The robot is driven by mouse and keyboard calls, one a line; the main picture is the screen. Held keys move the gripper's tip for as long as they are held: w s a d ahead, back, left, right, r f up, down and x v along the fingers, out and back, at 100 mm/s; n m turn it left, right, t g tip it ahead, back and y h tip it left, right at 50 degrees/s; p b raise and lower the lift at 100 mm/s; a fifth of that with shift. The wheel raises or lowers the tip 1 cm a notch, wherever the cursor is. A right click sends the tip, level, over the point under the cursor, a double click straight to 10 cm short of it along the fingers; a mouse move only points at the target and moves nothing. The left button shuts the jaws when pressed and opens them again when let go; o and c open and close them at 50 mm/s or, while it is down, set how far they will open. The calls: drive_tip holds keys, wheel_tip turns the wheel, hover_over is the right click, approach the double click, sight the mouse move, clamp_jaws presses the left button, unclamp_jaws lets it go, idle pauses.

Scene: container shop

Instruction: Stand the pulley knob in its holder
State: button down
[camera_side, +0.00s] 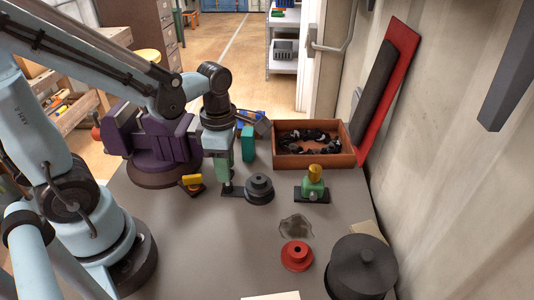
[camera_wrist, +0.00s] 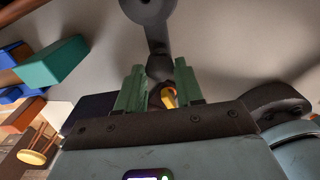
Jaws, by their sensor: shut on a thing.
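A dark piece with a stepped round head (camera_side: 258,188) and a flat bar appears to lie on the grey table; I take it to be the pulley knob. My gripper (camera_side: 226,188) points down at the bar's left end. In the wrist view, the round head (camera_wrist: 149,8) is at the top edge, and its bar runs down between the green fingers of my gripper (camera_wrist: 160,75). My gripper is shut on the bar's end. I cannot tell which thing is the holder. A red stepped ring with a central hole (camera_side: 296,256) lies nearer the front.
A green-and-yellow fixture (camera_side: 314,183) stands right of the dark piece. A brown bin (camera_side: 310,160) of black parts and a teal block (camera_side: 248,143) stand behind. A purple vise (camera_side: 160,140) is left. A dark lidded pot (camera_side: 360,270) is front right. The front middle is mostly clear.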

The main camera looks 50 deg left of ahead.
drive_tip(key=shift+f, duration=0.3)
drive_tip(key=c, duration=0.6)
unclamp_jaws()
drive_tip(key=shift+c, duration=0.2)
drive_tip(key=shift+r, duration=0.1)
drive_tip(key=shift+r, duration=3.4)
